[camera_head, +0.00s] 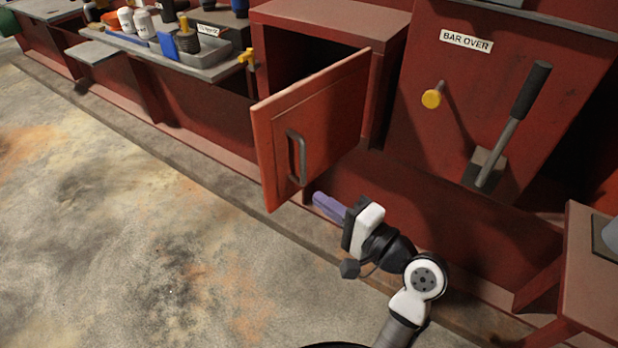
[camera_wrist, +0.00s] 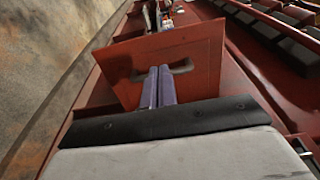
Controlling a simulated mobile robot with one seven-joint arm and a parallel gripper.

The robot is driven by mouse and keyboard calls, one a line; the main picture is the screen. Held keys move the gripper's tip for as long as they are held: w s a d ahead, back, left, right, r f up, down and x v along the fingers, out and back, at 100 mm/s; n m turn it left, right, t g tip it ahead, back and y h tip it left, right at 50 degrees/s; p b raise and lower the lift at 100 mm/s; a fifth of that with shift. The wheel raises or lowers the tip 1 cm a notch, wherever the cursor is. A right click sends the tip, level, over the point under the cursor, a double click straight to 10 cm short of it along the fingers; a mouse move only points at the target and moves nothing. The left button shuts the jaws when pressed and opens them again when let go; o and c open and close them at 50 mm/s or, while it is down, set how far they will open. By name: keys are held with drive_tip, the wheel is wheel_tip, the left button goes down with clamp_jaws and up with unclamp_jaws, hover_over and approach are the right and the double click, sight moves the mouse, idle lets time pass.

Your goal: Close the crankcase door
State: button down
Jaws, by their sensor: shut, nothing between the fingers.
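The crankcase door (camera_head: 325,125) is a red panel with a dark bar handle (camera_head: 296,157). It stands open, swung out from the red box behind it, whose dark inside shows past the door. The door also shows in the wrist view (camera_wrist: 203,55), with its handle (camera_wrist: 181,67) beyond my fingertips. My gripper (camera_head: 322,203) has purple fingers and is shut and empty. It is near the door's lower edge, below and right of the handle. In the wrist view my shut fingers (camera_wrist: 159,76) overlap the handle's middle; I cannot tell whether they touch it.
A yellow knob (camera_head: 432,98) and a lever (camera_head: 514,122) stand on the red panel marked BAR OVER, right of the door. A grey shelf (camera_head: 205,72) with bottles and a tray is at left. The floor at left is clear.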

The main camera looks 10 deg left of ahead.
sight(268, 163)
drive_tip(key=p+x, duration=0.2)
drive_tip(key=x, duration=1)
drive_tip(key=shift+w+a, duration=0.2)
drive_tip(key=shift+a, duration=0.15)
drive_tip(key=shift+a, duration=0.1)
